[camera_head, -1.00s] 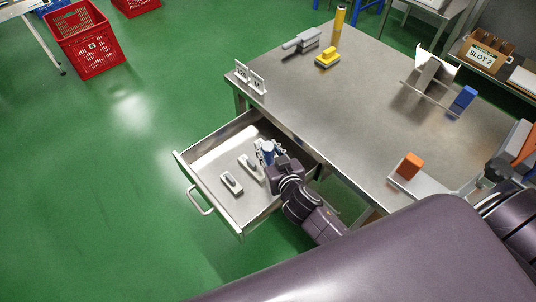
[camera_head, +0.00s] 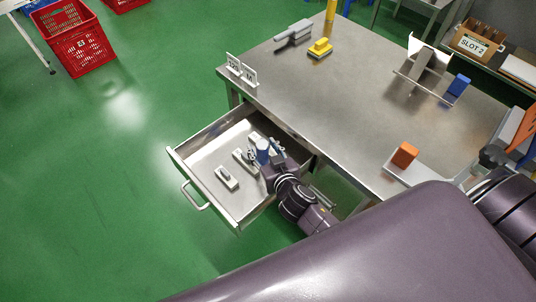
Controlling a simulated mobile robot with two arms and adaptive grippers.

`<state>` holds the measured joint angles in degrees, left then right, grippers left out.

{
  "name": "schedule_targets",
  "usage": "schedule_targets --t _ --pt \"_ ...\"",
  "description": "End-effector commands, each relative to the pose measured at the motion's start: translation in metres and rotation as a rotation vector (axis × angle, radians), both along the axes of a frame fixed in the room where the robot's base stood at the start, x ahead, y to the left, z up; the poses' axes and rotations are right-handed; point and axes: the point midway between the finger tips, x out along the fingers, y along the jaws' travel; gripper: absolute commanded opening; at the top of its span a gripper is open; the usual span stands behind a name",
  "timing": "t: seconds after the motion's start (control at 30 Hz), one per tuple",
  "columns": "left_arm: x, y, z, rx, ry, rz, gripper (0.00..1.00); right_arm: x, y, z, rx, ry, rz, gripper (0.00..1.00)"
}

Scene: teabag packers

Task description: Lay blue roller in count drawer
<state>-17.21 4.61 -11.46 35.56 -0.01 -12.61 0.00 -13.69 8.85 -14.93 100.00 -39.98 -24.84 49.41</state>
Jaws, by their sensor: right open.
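The count drawer (camera_head: 184,156) is pulled out from the left side of the steel table. The blue roller (camera_head: 262,148), a short blue cylinder with a pale top, is inside it at the table end. My right gripper (camera_head: 263,154) reaches down into the drawer, its fingers spread on both sides of the roller. The gripper hides the roller's lower part, so I cannot tell if it touches the drawer floor. Two pale grey holders lie in the drawer: one (camera_head: 227,177) in the middle, another beside the gripper, partly hidden. My left gripper is not in view.
The steel table (camera_head: 340,100) holds white number signs (camera_head: 242,72), a yellow block (camera_head: 320,48), a grey tool (camera_head: 294,32), a metal stand (camera_head: 426,68), a blue block (camera_head: 458,85) and an orange block (camera_head: 404,154). Red crates (camera_head: 75,38) stand on the green floor.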

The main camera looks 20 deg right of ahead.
Motion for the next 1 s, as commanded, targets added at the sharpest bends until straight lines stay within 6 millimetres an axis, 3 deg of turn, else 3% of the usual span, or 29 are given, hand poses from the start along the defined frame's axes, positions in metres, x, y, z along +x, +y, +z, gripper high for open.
schedule_targets --t 0.4,0.6,1.0 --pt "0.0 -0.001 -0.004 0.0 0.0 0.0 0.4 -0.07 0.003 0.027 0.003 0.003 -0.002 0.44" --pt "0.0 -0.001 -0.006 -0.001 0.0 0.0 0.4 -0.095 0.004 0.038 0.002 0.001 -0.002 0.44" --pt "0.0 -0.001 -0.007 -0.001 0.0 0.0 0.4 -0.105 0.005 0.045 0.0 -0.001 -0.001 0.44"
